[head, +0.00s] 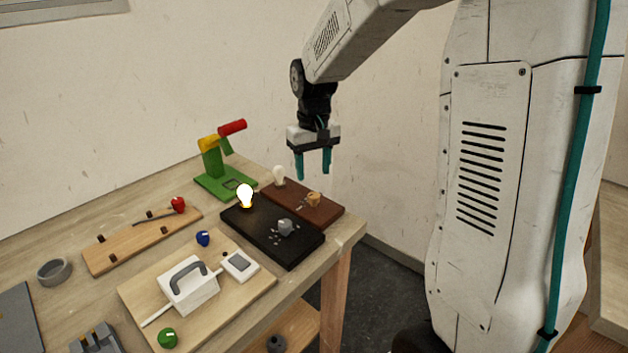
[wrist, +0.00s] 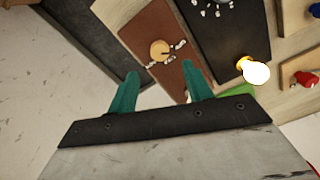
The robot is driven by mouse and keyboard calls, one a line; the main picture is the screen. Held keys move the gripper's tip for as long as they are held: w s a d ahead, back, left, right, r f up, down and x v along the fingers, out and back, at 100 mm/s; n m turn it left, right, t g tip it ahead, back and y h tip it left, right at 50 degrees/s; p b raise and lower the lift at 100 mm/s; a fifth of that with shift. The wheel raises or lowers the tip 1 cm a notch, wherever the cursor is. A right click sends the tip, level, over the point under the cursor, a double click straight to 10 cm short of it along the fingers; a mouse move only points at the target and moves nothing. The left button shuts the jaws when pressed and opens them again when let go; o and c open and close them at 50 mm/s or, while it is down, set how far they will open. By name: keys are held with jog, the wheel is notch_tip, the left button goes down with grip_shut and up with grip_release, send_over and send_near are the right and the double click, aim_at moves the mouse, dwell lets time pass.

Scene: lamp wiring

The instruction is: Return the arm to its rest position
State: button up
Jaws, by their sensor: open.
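My gripper (head: 313,166) hangs in the air above and beyond the table's right back corner, fingers pointing down. Its two teal fingers are apart with nothing between them. In the wrist view my gripper (wrist: 162,88) also shows open and empty, with the brown board (wrist: 132,28) below and beyond the fingertips. My arm reaches in from the upper right in the head view.
The table (head: 341,236) holds a black board (head: 262,249) with a lit bulb (head: 245,195), a brown board (head: 327,215) with an unlit bulb (head: 279,176), a green stand (head: 213,165) and a light wooden board (head: 134,290). A wall stands behind.

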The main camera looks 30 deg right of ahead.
jog(key=shift+r, duration=0.4)
jog(key=shift+s, duration=0.1)
jog(key=s+a+r, duration=0.2)
jog(key=s, duration=0.7)
jog(key=s+a+r, duration=0.2)
jog(key=s+a, duration=0.1)
jog(key=s, duration=0.6)
jog(key=s+a+r+n+t, duration=0.1)
jog(key=s+a+r, duration=0.1)
jog(key=s, duration=0.8)
jog(key=shift+a+r, duration=0.15)
jog(key=shift+r, duration=0.3)
jog(key=shift+s, duration=0.1)
